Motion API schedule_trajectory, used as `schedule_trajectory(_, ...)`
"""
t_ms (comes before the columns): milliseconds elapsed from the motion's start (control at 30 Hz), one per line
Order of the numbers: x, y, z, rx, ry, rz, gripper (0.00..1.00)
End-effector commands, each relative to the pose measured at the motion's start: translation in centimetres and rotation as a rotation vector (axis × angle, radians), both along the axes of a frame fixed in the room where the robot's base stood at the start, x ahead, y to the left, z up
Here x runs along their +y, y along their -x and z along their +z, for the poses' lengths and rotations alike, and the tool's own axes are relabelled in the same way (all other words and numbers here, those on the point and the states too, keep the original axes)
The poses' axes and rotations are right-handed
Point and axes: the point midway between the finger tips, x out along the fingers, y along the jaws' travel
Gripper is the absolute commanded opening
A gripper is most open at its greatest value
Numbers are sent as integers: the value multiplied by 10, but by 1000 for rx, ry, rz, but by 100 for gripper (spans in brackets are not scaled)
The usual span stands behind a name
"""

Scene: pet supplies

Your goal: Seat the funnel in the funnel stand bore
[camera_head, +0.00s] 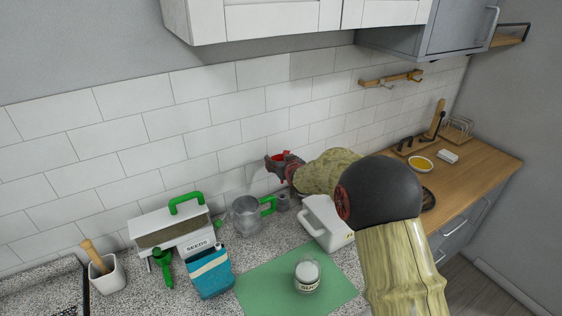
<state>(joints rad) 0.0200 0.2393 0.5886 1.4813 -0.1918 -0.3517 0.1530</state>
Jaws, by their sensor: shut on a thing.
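My gripper (277,165) is in the air in front of the tiled wall, near the middle of the view. A small grey cylinder (283,203), possibly the funnel stand, stands on the counter below my gripper. Its bore is too small to make out.
A clear jug with a green handle (246,215) stands just left of the cylinder, and a white container (326,223) just right.

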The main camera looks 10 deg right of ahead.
Motion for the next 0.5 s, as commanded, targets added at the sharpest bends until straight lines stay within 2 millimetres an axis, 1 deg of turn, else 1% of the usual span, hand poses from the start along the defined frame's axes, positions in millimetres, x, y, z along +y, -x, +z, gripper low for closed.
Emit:
schedule_trajectory(167, 0, 0, -7, 0, 0, 0, 45)
schedule_trajectory(500, 0, 0, -36, 1, 0, 0, 45)
